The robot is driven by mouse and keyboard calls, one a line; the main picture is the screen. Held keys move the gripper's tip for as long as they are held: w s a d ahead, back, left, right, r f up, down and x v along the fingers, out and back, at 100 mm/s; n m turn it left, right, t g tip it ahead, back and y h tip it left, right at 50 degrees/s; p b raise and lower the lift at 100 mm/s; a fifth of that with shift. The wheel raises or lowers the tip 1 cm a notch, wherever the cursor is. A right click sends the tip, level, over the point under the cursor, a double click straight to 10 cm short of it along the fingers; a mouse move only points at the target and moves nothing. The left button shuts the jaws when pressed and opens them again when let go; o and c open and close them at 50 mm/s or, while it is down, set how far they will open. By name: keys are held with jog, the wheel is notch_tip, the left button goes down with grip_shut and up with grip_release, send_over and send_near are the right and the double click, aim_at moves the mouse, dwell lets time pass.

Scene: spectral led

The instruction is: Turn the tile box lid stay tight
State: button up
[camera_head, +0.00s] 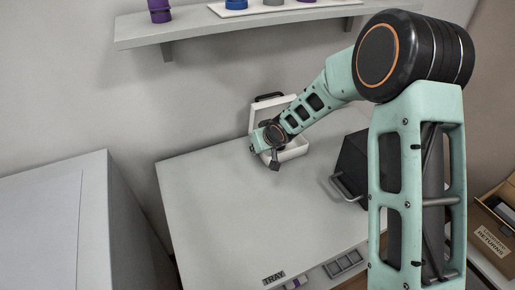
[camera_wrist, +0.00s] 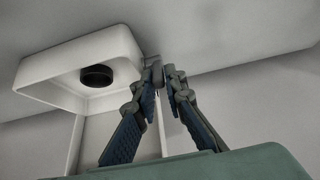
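The white tile box (camera_head: 294,150) stands on the bench near the wall with its lid (camera_head: 257,116) raised. In the wrist view a white, tray-like part of the box (camera_wrist: 48,76) with a round black piece (camera_wrist: 97,76) inside is at left. My gripper (camera_head: 275,162) is at the box's front left side, covering part of it. In the wrist view the fingertips of my gripper (camera_wrist: 161,78) come close together beside the box edge. A small grey piece, perhaps the lid stay, shows at the tips. I cannot tell whether they grip it.
A dark box with a metal handle (camera_head: 346,189) stands right of the tile box, near my arm. A wall shelf (camera_head: 190,28) holds coloured items above. A cardboard returns box (camera_head: 492,238) is at right. The bench's left and front surface (camera_head: 220,215) is clear.

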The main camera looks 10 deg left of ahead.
jog(key=o, duration=0.3)
jog(key=shift+a+r+p, duration=0.1)
jog(key=shift+r+p, duration=0.2)
jog(key=shift+p, duration=0.75)
jog(key=shift+w+p, duration=0.1)
jog(key=shift+p, duration=0.5)
jog(key=shift+w+a+r+g+h+p, duration=0.15)
jog(key=shift+g+h+p, duration=0.25)
jog(key=shift+p, duration=0.55)
jog(key=p, duration=0.3)
jog(key=shift+w+a+g, duration=0.1)
jog(key=shift+w+g, duration=0.05)
jog(key=shift+g, duration=0.25)
jog(key=h+p, duration=0.1)
jog(key=p, duration=0.2)
jog(key=shift+w+a+r+g, duration=0.1)
jog(key=shift+w+g, duration=0.05)
jog(key=shift+g, duration=0.15)
jog(key=shift+p, duration=0.35)
